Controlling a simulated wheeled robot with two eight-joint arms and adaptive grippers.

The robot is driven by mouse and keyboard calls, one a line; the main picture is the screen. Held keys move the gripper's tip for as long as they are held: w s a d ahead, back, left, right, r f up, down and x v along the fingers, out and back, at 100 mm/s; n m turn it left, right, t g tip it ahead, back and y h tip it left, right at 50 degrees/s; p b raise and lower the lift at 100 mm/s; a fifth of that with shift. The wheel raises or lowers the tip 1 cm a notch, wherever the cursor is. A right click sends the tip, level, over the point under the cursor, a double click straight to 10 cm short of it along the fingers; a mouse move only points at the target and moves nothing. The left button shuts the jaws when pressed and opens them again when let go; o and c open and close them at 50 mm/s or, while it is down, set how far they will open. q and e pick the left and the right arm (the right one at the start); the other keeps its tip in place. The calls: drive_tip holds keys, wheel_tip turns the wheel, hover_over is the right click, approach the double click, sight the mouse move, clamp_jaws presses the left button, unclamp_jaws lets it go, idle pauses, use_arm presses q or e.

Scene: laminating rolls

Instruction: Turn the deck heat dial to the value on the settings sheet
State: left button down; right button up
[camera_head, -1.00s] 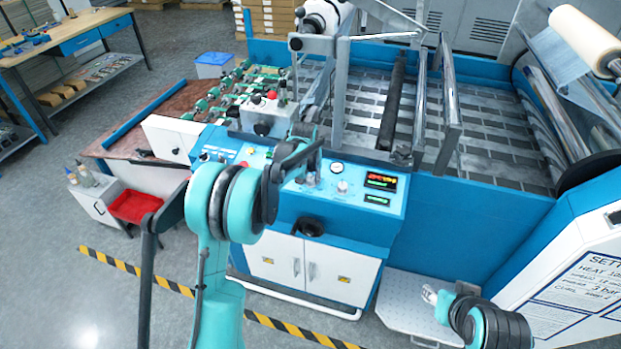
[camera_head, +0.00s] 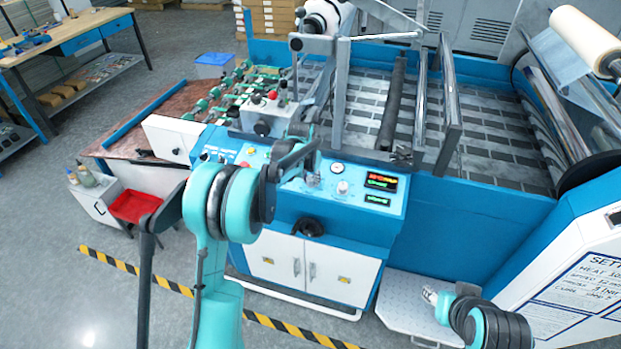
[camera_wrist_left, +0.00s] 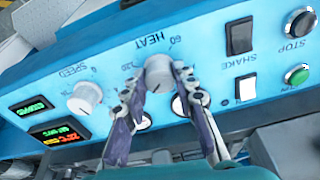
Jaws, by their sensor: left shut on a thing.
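The white heat dial (camera_wrist_left: 158,72) sits on the blue control panel under an upside-down "HEAT" label in the left wrist view, with scale marks around it. My left gripper (camera_wrist_left: 159,81) is shut on this dial, one finger on each side. In the head view my left gripper (camera_head: 312,163) is over the panel and mostly hides the dial. The dial's pointer cannot be made out. The settings sheet (camera_head: 578,292) is on the white panel at the right, with a heat line cut off by the picture edge. My right gripper (camera_head: 431,296) is small at the lower right; its fingers are unclear.
The speed dial (camera_wrist_left: 85,98) and lit displays (camera_wrist_left: 58,132) are beside the heat dial. Shake switches (camera_wrist_left: 240,36) and the green (camera_wrist_left: 298,75) and stop buttons are on its other side.

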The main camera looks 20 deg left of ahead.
use_arm(q)
drive_tip(key=c, duration=1.2)
unclamp_jaws()
drive_tip(key=shift+r, duration=0.1)
drive_tip(key=v, duration=1.1)
drive_tip(key=shift+s+r, duration=0.2)
drive_tip(key=shift+r, duration=0.15)
drive_tip(key=s+d+r+t+b, duration=0.2)
drive_tip(key=s+r, duration=0.1)
drive_tip(key=s, duration=1.4)
drive_tip(key=shift+n+t, duration=0.8)
drive_tip(key=shift+n, duration=0.1)
drive_tip(key=s+f, duration=0.2)
drive_tip(key=s, duration=0.3)
drive_tip(key=s+f+b, duration=0.1)
drive_tip(key=s+f, duration=0.2)
drive_tip(key=s, duration=0.2)
drive_tip(key=s+d+f+b, duration=0.1)
drive_tip(key=s+f, duration=0.1)
drive_tip(key=s, duration=0.3)
drive_tip(key=shift+s+d+f, duration=0.1)
drive_tip(key=shift+s+f, duration=0.25)
